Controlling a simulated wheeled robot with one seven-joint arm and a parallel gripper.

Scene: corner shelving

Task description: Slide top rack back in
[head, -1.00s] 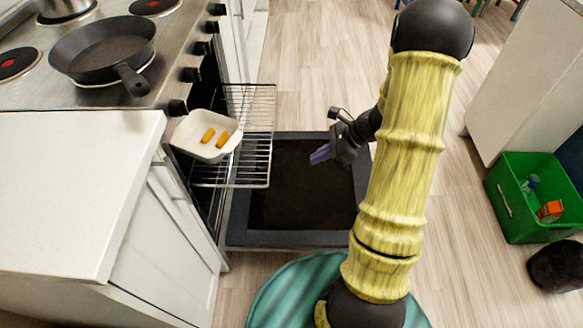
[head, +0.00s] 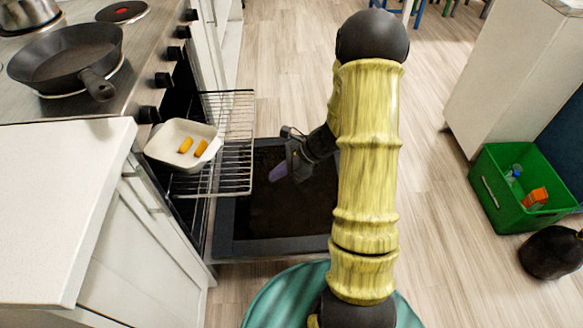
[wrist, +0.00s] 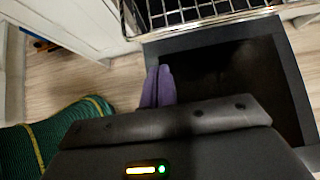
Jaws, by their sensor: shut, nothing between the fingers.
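The top rack (head: 236,150) is a wire rack pulled out of the oven on the left, above the lowered oven door (head: 270,246). A white dish (head: 170,152) with two orange-yellow sticks sits on the rack, close to the oven opening. My gripper (head: 274,175) is just right of the rack's outer edge, apart from it in the picture. Its purple fingers are shut together and empty. In the wrist view my gripper (wrist: 159,70) points towards the rack (wrist: 205,14) at the top, with the dark door below it.
A black frying pan (head: 66,60) stands on the stove top. A white counter (head: 60,200) is at the left front. A green crate (head: 500,205) with small items and a dark rounded object (head: 553,252) are on the floor at right. Wooden floor is clear beyond the door.

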